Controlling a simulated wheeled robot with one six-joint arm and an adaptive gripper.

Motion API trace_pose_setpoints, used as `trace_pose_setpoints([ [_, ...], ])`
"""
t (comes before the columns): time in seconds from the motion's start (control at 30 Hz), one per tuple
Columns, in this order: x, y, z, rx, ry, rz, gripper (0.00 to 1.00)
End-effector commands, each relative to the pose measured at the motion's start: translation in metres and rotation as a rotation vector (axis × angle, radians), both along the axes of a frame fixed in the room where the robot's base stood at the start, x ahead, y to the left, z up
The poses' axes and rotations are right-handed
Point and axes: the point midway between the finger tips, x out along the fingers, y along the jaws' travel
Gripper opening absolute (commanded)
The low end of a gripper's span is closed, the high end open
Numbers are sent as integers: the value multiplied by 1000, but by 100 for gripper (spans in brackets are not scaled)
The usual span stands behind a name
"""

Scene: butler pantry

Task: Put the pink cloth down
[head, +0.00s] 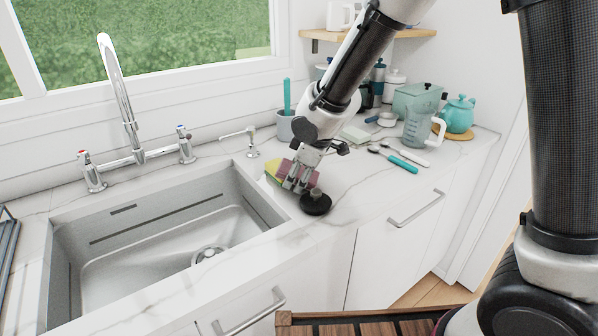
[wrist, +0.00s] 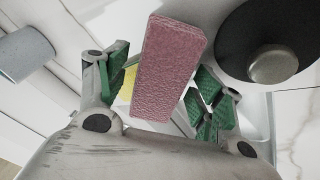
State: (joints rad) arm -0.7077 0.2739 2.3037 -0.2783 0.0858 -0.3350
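The pink cloth (wrist: 167,65) looks like a thick, textured slab in the wrist view, with my gripper's green finger pads close along both long sides. In the head view my gripper (head: 298,186) points down at the counter just right of the sink, with the pink cloth (head: 312,178) showing beside the fingers. The fingers hide part of it. I cannot tell whether its underside touches anything below.
A yellow-green item (head: 272,168) lies behind the cloth. A black round object with a knob (head: 316,204) stands close at the right. The sink (head: 160,240) is to the left. Utensils (head: 402,164), a clear jug (head: 418,128) and a teal teapot (head: 459,114) stand farther right. Bare counter (head: 365,195) lies between.

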Motion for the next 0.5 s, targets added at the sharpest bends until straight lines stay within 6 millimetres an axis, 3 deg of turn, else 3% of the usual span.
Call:
trace_pose_setpoints([
  [0.3, 0, 1, 3, 2, -1, 1, 67],
  [0.5, -14, -10, 36, 5, -3, 0, 67],
])
